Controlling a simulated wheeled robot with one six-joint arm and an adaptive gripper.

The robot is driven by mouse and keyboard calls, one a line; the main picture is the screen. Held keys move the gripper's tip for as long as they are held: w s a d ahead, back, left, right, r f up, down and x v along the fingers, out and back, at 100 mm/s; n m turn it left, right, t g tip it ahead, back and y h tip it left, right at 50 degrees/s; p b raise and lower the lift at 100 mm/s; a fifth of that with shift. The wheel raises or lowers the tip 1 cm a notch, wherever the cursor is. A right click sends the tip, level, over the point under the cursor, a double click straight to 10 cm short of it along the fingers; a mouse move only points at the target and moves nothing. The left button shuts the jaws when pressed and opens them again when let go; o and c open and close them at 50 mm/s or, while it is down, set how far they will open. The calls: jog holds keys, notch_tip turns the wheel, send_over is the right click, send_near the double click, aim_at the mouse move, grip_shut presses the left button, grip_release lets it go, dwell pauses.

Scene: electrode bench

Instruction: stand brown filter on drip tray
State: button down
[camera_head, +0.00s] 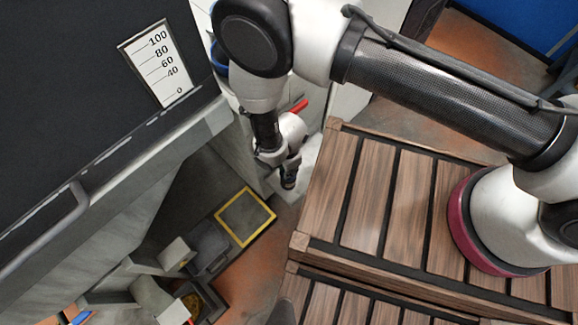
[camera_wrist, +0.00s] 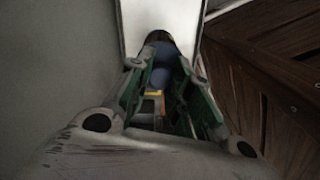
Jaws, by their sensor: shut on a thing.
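My gripper (camera_head: 289,178) hangs low beside the bench, left of the wooden slatted crate. In the wrist view my gripper (camera_wrist: 160,85) has its green-lined fingers closed around a small rounded thing. This thing, likely the brown filter (camera_wrist: 160,52), looks blue-grey with a dark end, and brown is hard to make out in the shade. The fingers hide its sides. A pale white panel or strip (camera_wrist: 140,18) shows just beyond it. I cannot tell whether this is the drip tray or whether the held thing touches it.
The wooden slatted crate (camera_head: 375,205) stands close to the right of my gripper. A dark bench with a level scale (camera_head: 160,62) is at the left. A yellow-framed square (camera_head: 245,217) lies on the floor. A red thing (camera_head: 299,106) is near my wrist.

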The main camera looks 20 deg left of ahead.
jog(key=shift+f, duration=0.1)
jog(key=c, duration=1.3)
grip_release()
notch_tip(320, 180, up, 8)
jog(key=shift+f, duration=0.1)
jog(key=shift+s, duration=0.1)
